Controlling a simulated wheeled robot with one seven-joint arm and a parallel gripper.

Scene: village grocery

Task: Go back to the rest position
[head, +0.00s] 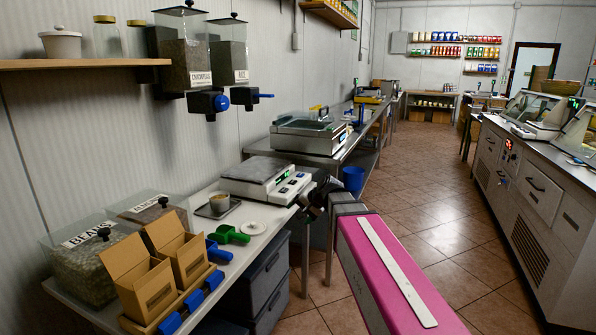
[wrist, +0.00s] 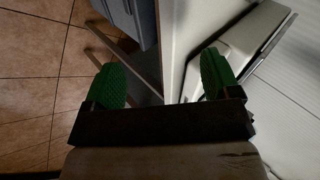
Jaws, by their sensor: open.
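My gripper (wrist: 163,78) shows in the wrist view with its two green finger pads wide apart and nothing between them. The counter's front edge and a white device lie beyond the fingers. In the head view my gripper (head: 318,195) is a dark shape at the right end of the counter (head: 262,228), beside the weighing scale (head: 267,178). Whether it touches the scale or counter cannot be told. My arm reaches to it from the lower right.
Dark drawers (head: 268,275) stand below. A blue bucket (head: 353,180) is behind my arm. The tiled aisle (head: 440,205) is open.

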